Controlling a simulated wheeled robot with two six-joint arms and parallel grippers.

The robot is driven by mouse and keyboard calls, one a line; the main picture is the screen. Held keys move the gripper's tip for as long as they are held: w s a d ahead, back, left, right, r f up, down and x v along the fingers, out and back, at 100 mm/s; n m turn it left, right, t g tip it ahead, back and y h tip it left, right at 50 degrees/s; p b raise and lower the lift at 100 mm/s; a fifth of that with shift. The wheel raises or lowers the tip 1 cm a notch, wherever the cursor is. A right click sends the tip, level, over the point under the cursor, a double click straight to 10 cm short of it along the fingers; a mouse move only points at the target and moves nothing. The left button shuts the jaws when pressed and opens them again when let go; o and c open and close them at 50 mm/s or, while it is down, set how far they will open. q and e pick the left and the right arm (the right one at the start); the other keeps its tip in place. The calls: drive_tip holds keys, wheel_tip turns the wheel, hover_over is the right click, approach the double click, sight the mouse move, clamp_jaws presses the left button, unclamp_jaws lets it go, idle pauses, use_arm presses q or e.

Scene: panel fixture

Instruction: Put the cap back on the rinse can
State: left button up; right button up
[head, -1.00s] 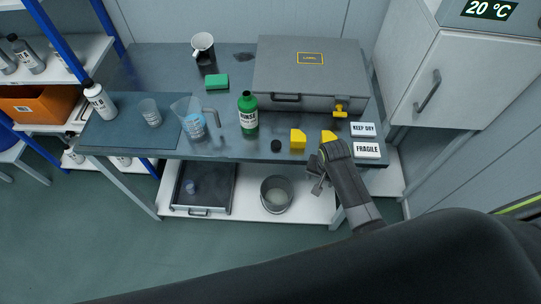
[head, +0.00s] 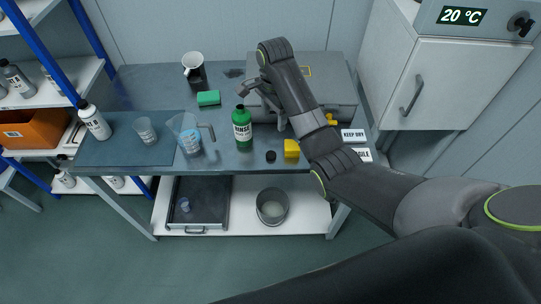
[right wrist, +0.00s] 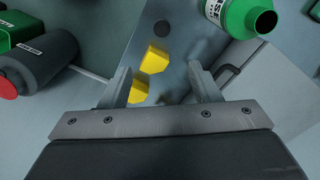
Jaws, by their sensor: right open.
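The rinse can (head: 242,128) is a green bottle with a white label, standing upright near the table's front edge. Its open, capless neck shows at the top right of the right wrist view (right wrist: 262,20). A small round black cap (head: 270,156) lies on the table to the right of the can, at the front edge; it also shows in the right wrist view (right wrist: 163,28). My right gripper (head: 262,108) is open and empty, above the table behind and right of the can. Its two fingers are spread in the right wrist view (right wrist: 159,70). My left gripper is out of view.
Yellow blocks (head: 291,148) sit right of the cap. A grey case (head: 335,92) stands behind, partly hidden by my right arm. A clear jug (head: 186,136), a beaker (head: 145,130) and a white bottle (head: 94,121) stand left of the can.

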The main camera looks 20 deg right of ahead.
drive_tip(key=shift+w, duration=0.1)
drive_tip(key=shift+r, duration=0.1)
drive_tip(key=b, duration=0.6)
hover_over(272, 154)
wheel_tip(272, 154, down, 6)
wheel_tip(272, 154, down, 6)
drive_tip(key=shift+d+r+p, duration=0.15)
drive_tip(key=shift+r+p, duration=0.05)
drive_tip(key=shift+p, duration=0.25)
drive_tip(key=shift+f, duration=0.35)
drive_tip(key=shift+a+f+p, duration=0.2)
drive_tip(key=shift+f+p, duration=0.1)
drive_tip(key=shift+f, duration=2.3)
drive_tip(key=shift+c, duration=0.5)
drive_tip(key=c, duration=1)
